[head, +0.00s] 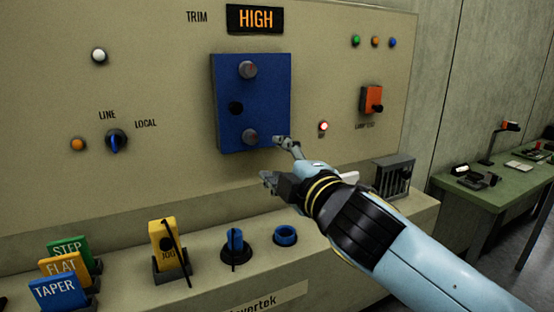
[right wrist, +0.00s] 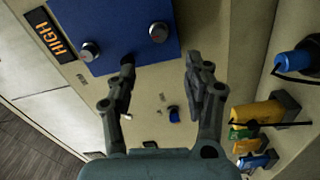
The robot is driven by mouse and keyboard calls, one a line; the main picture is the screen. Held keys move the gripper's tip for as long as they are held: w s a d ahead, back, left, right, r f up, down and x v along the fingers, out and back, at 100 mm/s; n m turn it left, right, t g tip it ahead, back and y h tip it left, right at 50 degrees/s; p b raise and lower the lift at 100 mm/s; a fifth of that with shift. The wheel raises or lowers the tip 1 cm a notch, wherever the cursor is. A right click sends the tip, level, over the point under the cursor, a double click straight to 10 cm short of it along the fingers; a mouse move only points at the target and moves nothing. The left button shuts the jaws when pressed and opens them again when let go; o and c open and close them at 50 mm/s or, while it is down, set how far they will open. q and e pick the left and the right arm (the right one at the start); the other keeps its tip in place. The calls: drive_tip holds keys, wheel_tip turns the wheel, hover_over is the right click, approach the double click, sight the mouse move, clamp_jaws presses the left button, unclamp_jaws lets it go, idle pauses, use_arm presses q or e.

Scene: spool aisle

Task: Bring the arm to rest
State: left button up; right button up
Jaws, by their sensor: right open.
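My right arm (head: 400,260), pale blue with a black wrist, reaches in from the lower right in the head view. Its gripper (head: 274,160) is open and empty, in front of the panel just below the lower right corner of a blue plate (head: 226,95). In the right wrist view the two fingers (right wrist: 160,75) stand well apart with nothing between them. The blue plate (right wrist: 120,20) shows beyond them, and the left fingertip overlaps its edge; I cannot tell whether it touches. My left gripper is not in view.
The beige panel (head: 160,170) has a lit HIGH display (head: 255,18), a LINE/LOCAL switch (head: 116,141) and a red switch (head: 372,99). The ledge below carries a yellow tag (head: 164,240), a blue knob (head: 235,246) and a blue ring (head: 286,235). A green table (head: 470,190) stands right.

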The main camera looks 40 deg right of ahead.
drive_tip(key=shift+f, duration=0.1)
drive_tip(key=s+f+m+g, duration=0.7)
drive_tip(key=s+f+m, duration=0.1)
drive_tip(key=s+f, duration=0.15)
drive_tip(key=s+a+f+m+g+y, duration=0.2)
drive_tip(key=s+a+f+g, duration=0.1)
drive_tip(key=s, duration=0.4)
drive_tip(key=s+a+f+m+g+y, duration=0.1)
drive_tip(key=s+a+f+m+g, duration=0.2)
drive_tip(key=s, duration=0.4)
drive_tip(key=s+d+f+g+b, duration=0.1)
drive_tip(key=s+f+b, duration=0.15)
drive_tip(key=f, duration=1.55)
drive_tip(key=s+d+f+g+b, duration=0.15)
drive_tip(key=f+b, duration=0.25)
drive_tip(key=f, duration=1.5)
drive_tip(key=s+d+f+g+b, duration=0.1)
drive_tip(key=s+f+b, duration=0.3)
drive_tip(key=s+f, duration=1.2)
drive_tip(key=shift+s+f+n, duration=0.2)
drive_tip(key=shift+f+n, duration=0.1)
drive_tip(key=shift+f, duration=0.25)
